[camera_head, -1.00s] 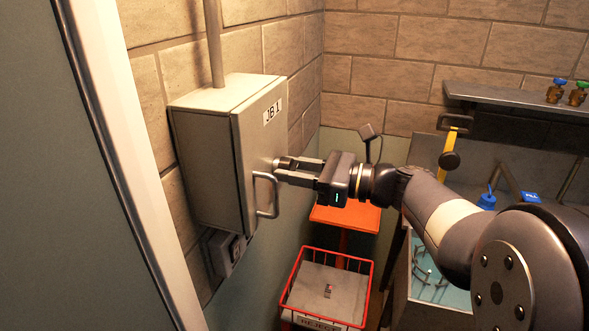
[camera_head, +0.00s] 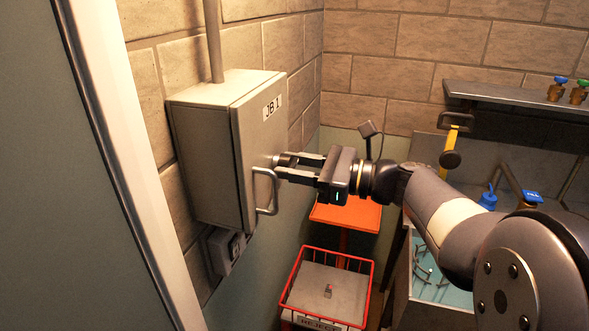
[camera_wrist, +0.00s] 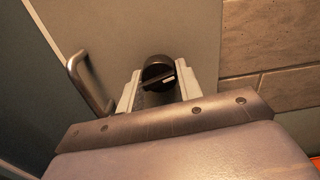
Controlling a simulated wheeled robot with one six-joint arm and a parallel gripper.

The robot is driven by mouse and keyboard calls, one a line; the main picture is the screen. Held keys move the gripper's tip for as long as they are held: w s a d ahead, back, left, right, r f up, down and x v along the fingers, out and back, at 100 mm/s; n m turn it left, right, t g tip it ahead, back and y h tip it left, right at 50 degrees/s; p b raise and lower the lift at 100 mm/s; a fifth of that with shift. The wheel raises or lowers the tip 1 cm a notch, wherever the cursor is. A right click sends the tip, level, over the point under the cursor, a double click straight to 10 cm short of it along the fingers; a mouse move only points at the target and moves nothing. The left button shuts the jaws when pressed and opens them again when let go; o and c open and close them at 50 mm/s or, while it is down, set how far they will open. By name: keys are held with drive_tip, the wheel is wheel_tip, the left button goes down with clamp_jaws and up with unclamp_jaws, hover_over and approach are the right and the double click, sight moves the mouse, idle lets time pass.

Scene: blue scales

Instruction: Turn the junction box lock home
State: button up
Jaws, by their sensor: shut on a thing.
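The grey junction box (camera_head: 205,150), labelled JB 1, is mounted on the brick wall, and its door (camera_head: 258,135) is closed or nearly closed. The lock (camera_wrist: 158,72) is a round dark knob with a pale bar across it, on the door face in the wrist view. My gripper (camera_head: 285,167) reaches the door from the right, and its fingers (camera_wrist: 155,88) lie on both sides of the lock, shut on it. In the wrist view the bar of the lock looks tilted. The fingers hide part of the lock in the head view.
A metal door handle (camera_head: 266,192) stands out close beside my fingers, and also shows in the wrist view (camera_wrist: 88,82). Below are an orange stand (camera_head: 347,215) and a red wire basket (camera_head: 366,290). A shelf with valves (camera_head: 500,95) is at right.

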drive_tip(key=n+b, duration=0.3)
drive_tip(key=shift+f, duration=0.3)
drive_tip(key=n+b, duration=0.8)
drive_tip(key=shift+b, duration=0.35)
drive_tip(key=shift+r+n+b, duration=0.15)
drive_tip(key=shift+n+b, duration=0.6)
drive_tip(key=shift+n, duration=0.2)
drive_tip(key=shift+r+n+b, duration=0.1)
drive_tip(key=shift+n+b, duration=0.65)
drive_tip(key=shift+n, duration=0.2)
drive_tip(key=o, duration=1)
drive_tip(key=shift+r, duration=0.1)
drive_tip(key=shift+c, duration=0.2)
drive_tip(key=shift+d, duration=0.15)
